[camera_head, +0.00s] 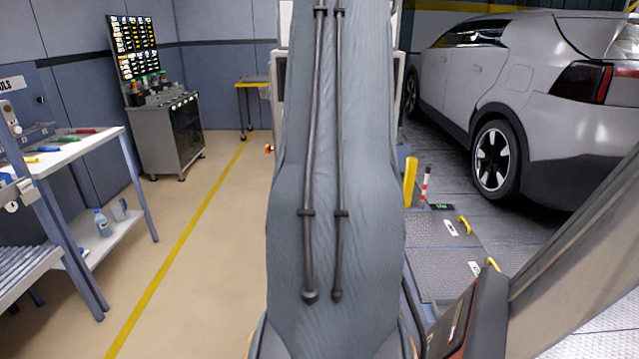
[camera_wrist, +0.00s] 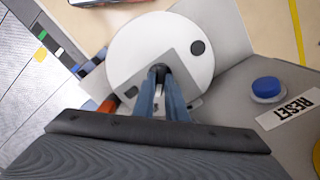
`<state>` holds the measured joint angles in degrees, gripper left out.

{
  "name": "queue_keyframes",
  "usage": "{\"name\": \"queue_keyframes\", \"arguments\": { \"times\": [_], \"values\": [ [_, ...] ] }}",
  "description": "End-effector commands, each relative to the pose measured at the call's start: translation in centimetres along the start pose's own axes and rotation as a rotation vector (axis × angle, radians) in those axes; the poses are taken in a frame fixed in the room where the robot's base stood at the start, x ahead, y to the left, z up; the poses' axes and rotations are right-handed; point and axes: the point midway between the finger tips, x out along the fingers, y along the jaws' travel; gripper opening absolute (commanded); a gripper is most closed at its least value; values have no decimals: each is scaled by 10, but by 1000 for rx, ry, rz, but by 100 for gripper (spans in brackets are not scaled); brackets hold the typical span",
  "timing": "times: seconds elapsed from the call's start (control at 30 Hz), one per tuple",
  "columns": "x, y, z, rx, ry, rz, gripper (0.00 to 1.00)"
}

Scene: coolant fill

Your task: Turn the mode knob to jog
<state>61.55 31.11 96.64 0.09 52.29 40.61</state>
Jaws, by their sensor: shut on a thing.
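In the wrist view, my gripper (camera_wrist: 161,75) has its two blue-grey fingers close together, shut on a small dark piece (camera_wrist: 160,67) that looks like the mode knob. The fingers hide most of it, so I cannot read its pointer or any jog mark. A large pale round disc (camera_wrist: 145,40) with a dark dot lies behind the fingertips. In the head view, my own arm covers the middle, and neither gripper nor knob shows.
A blue button (camera_wrist: 266,88) and a RESET label (camera_wrist: 291,108) sit right of my gripper. In the head view, a workbench (camera_head: 82,147) and grey cabinet (camera_head: 168,135) stand left, and a silver car (camera_head: 545,85) right. The floor (camera_head: 215,250) by the yellow line is clear.

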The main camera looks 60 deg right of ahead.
Motion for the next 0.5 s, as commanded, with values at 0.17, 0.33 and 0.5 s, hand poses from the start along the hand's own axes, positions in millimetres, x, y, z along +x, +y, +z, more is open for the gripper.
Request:
{"name": "queue_keyframes", "arguments": {
  "times": [0.17, 0.33, 0.5],
  "values": [
    [-1, 6, -7, 34, 3, 0, 0],
    [-1, 7, -8, 37, 4, 0, 0],
    [-1, 6, -8, 35, 4, 0, 0]
  ]
}}
